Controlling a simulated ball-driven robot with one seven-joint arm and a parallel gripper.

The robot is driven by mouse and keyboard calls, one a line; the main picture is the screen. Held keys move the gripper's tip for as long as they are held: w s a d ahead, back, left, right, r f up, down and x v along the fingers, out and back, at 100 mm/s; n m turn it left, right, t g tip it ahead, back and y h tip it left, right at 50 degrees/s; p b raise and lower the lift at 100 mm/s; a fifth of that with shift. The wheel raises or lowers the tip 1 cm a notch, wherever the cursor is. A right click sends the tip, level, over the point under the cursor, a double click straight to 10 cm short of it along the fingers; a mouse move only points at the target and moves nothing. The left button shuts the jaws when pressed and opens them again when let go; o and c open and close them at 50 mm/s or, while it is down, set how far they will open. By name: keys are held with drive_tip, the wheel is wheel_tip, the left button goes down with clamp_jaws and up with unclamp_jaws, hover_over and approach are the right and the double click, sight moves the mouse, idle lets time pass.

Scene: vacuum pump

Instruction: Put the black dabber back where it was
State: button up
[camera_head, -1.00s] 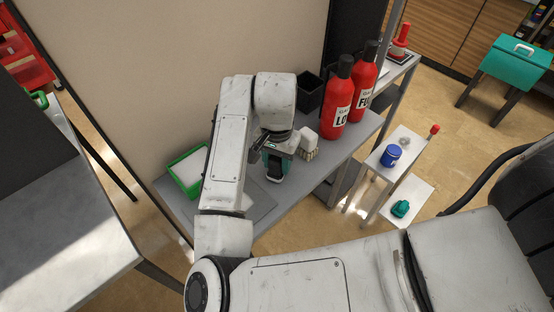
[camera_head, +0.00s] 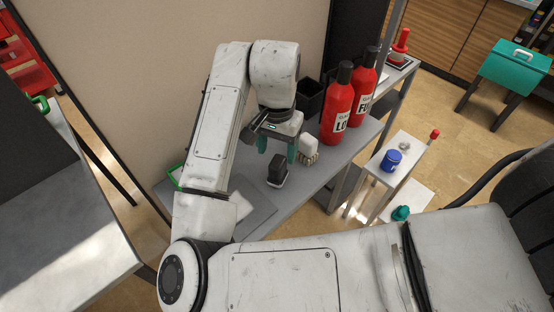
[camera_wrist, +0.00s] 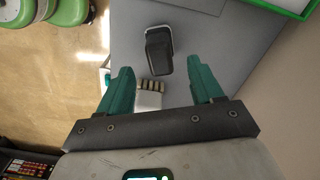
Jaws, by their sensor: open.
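The black dabber (camera_head: 277,170) stands on the grey shelf top, apart from my fingers, with a pale base edge showing. It also shows in the wrist view (camera_wrist: 158,50), at the top middle, beyond the fingertips. My gripper (camera_head: 277,149) is open and empty just above the dabber, its teal fingers spread. In the wrist view the gripper (camera_wrist: 163,72) shows a clear gap between its fingers. A flat grey plate (camera_head: 250,207) lies on the shelf to the left of the dabber.
A white block with a bristled or ribbed edge (camera_head: 309,146) sits close right of the gripper. Two red bottles (camera_head: 337,108) stand farther right, with dark bins (camera_head: 309,97) behind. A green-rimmed tray (camera_head: 175,176) is at the left, partly hidden by my arm. A wall runs behind the shelf.

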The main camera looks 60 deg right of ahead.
wheel_tip(320, 180, up, 5)
drive_tip(key=shift+r, duration=0.1)
